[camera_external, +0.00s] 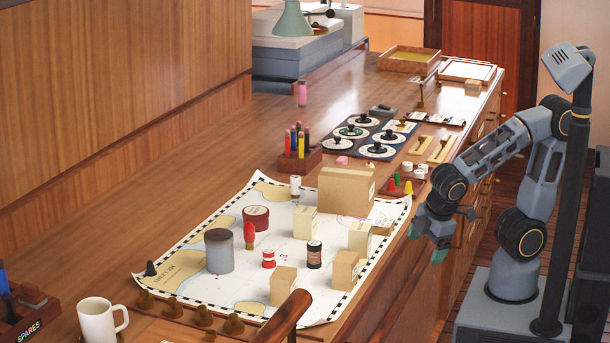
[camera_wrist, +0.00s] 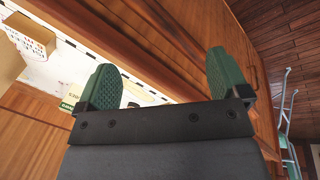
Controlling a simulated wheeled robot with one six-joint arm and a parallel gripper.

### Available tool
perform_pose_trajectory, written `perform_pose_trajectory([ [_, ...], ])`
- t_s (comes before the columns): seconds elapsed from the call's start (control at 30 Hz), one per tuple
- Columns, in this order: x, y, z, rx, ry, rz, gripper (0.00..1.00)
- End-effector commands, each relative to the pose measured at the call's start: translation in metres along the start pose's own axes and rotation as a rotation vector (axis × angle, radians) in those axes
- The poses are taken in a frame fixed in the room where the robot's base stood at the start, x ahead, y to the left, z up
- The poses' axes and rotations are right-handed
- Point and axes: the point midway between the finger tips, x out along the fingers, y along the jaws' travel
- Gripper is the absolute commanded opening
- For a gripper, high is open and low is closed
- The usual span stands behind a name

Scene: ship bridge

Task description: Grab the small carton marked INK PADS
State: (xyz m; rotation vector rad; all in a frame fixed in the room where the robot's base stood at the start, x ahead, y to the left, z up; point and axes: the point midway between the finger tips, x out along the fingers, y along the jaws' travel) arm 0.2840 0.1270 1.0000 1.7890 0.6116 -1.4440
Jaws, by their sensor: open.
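Several small cartons stand on the chart: a cream one (camera_external: 305,222), another cream one (camera_external: 359,237), a tan one (camera_external: 345,269) and another tan one (camera_external: 283,285). Their labels are too small to read, so I cannot tell which is marked INK PADS. A larger brown box (camera_external: 346,190) stands behind them. My gripper (camera_external: 440,233) is open and empty, off the counter's front edge, to the right of the cartons. In the wrist view its two green fingers (camera_wrist: 165,82) are spread. A brown carton (camera_wrist: 25,42) shows at the upper left there, its printing unreadable.
The chart (camera_external: 190,270) also holds a grey tin (camera_external: 219,251), a dark red tin (camera_external: 256,217), a dark bottle (camera_external: 314,255) and small reels. A white mug (camera_external: 98,321) stands at the front left. A wooden rail (camera_external: 287,318) rises at the near edge.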

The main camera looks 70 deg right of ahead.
Motion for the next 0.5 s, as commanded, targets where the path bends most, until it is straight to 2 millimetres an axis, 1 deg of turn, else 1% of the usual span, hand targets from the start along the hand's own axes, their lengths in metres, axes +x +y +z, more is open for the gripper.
perform_pose_trajectory([
  [0.03,0.005,-0.016,-0.01,-0.209,-0.015,0.056,0.94],
  [0.07,0.006,-0.022,-0.016,-0.339,-0.023,0.099,0.94],
  [0.1,0.007,-0.031,-0.025,-0.519,-0.033,0.164,0.94],
  [0.13,0.007,-0.037,-0.033,-0.658,-0.041,0.218,0.94],
  [0.17,0.007,-0.043,-0.041,-0.8,-0.048,0.278,0.94],
  [0.2,0.004,-0.052,-0.053,-0.988,-0.057,0.365,0.94],
  [0.3,-0.007,-0.068,-0.081,-1.377,-0.092,0.58,0.94],
  [0.4,-0.022,-0.074,-0.105,-1.652,-0.15,0.775,0.94],
  [0.5,-0.036,-0.067,-0.123,-1.817,-0.232,0.927,0.94],
])
